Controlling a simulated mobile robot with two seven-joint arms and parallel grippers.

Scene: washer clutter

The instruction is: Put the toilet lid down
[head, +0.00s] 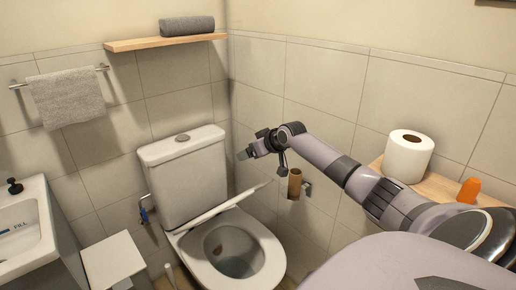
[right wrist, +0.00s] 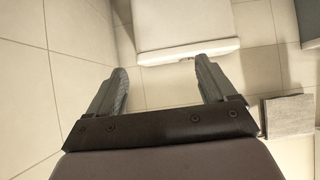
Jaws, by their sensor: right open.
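The white toilet (head: 180,180) stands against the tiled back wall, its cistern behind the bowl. The toilet lid (head: 222,207) shows nearly edge-on as a thin white slab, raised at the back of the bowl in front of the cistern. The seat ring (head: 270,255) lies down on the bowl, and the opening is uncovered. My right gripper (head: 246,153) is in the air beside the cistern's right side, above the lid and apart from it. In the right wrist view its fingers (right wrist: 162,76) are spread with nothing between them. My left gripper is out of view.
A brown cardboard roll (head: 295,184) on a wall holder sits close below my right forearm. A toilet paper roll (head: 408,156) and an orange cup (head: 469,190) stand on a wooden shelf at right. A sink (head: 30,225) and white bin (head: 113,262) are at left.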

